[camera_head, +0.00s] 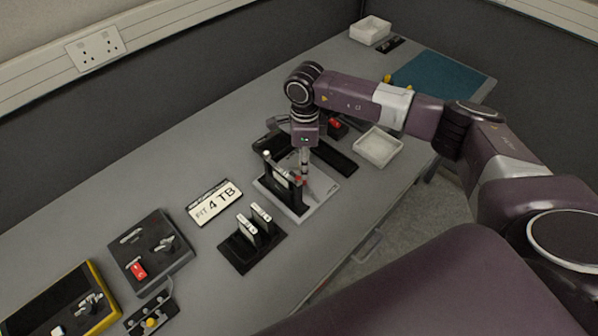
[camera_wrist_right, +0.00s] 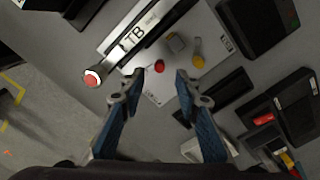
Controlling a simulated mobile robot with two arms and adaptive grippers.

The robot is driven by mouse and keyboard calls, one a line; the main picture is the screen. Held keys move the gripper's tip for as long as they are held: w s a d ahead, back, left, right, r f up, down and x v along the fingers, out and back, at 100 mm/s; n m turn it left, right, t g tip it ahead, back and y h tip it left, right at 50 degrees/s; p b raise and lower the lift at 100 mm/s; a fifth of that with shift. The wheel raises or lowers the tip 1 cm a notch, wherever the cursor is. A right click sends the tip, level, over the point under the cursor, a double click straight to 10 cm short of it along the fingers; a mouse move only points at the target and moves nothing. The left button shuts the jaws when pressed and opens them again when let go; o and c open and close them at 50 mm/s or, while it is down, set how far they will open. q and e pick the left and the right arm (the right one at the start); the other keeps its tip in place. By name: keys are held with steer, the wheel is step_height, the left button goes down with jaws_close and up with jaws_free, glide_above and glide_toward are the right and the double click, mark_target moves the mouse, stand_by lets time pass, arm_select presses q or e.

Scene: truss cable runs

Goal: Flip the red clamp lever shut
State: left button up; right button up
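My right gripper (camera_head: 304,168) points down over a pale plate (camera_head: 318,192) carrying a black holder with a labelled drive. In the right wrist view the gripper (camera_wrist_right: 159,74) is open, its two blue fingers apart with nothing between the pads. A round red knob (camera_wrist_right: 159,66) shows below, between the fingertips. A larger red cap with a pale ring (camera_wrist_right: 92,78) stands at the near end of the drive marked TB (camera_wrist_right: 139,33). I cannot tell for sure which red part is the clamp lever. In the head view a red part (camera_head: 298,177) shows beside the fingers. My left gripper is out of view.
A sign reading FIT 4 TB (camera_head: 213,201) lies left of the plate. A black rack with two drives (camera_head: 249,250) stands in front. A black box with a red switch (camera_head: 138,270) is further left. A white tray (camera_head: 377,149) sits to the right.

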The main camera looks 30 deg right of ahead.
mark_target(311, 190)
step_height(311, 190, down, 5)
steer(key=shift+s+r+p, duration=0.1)
steer(key=shift+p, duration=0.5)
steer(key=shift+f, duration=0.3)
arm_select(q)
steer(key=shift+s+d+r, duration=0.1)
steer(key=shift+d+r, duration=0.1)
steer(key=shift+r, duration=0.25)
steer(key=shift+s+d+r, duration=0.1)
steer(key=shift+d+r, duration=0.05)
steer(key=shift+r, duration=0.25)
arm_select(e)
jaws_close()
